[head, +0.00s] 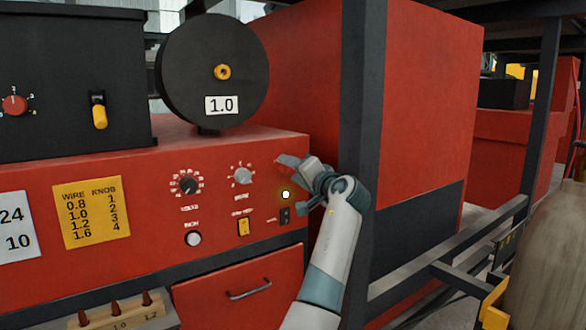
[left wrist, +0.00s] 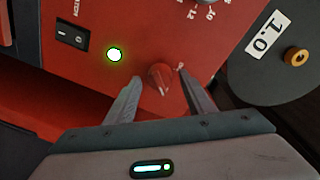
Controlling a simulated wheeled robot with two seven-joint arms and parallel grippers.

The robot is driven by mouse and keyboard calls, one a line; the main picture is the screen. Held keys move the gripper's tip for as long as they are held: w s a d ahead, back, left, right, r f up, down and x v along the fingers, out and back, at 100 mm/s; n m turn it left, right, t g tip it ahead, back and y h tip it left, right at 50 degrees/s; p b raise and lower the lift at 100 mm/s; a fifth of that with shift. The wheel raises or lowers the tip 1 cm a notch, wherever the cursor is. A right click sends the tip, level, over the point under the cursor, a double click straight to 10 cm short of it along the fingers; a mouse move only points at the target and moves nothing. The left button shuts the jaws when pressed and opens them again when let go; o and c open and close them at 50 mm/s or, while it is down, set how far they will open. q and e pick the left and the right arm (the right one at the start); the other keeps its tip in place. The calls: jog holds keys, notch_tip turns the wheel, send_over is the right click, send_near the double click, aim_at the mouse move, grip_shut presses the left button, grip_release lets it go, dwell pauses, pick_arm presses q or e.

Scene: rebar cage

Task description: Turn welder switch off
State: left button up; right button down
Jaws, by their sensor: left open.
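The red welder panel (head: 150,200) fills the lower left of the head view. A red rotary knob (left wrist: 160,76) on it shows in the left wrist view, between the two fingers of my left gripper (left wrist: 161,92). The fingers are apart on either side of it; contact cannot be told. In the head view my left gripper (head: 298,185) is at the panel's right end and partly hides the knob. A round lamp (head: 285,195) glows below, also in the left wrist view (left wrist: 115,54). A black rocker switch (head: 285,215) sits under the lamp. My right gripper is not in view.
A black wire spool (head: 205,65) stands above the panel. A dark frame post (head: 361,120) rises just right of my gripper.

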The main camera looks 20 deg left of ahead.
pick_arm(q)
jog(key=c, duration=1.1)
jog(key=shift+o, duration=0.2)
